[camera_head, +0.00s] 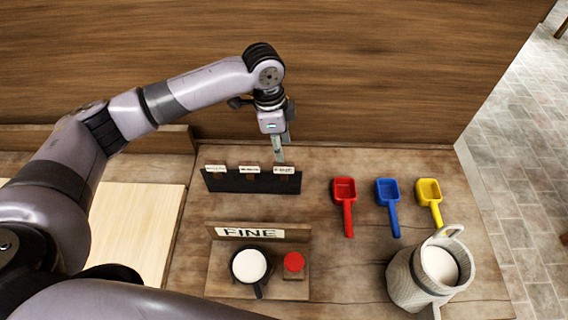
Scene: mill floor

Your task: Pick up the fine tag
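Three small white tags stand in a row in a dark rack (238,184) on the wooden table: a left tag (215,168), a middle tag (249,169) and a right tag (284,170). Their lettering is too small to read, so I cannot tell which is the fine tag. My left gripper (279,156) points down at the right tag from behind, its fingertips at or just above the tag's top edge. The fingers show edge-on, so I cannot tell whether they are open or grip it. My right gripper is out of view.
A board marked FINE (250,233) stands in front of the rack, behind a cup of white contents (250,265) and a red button (293,262). Red (345,190), blue (388,191) and yellow (429,191) scoops lie right.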

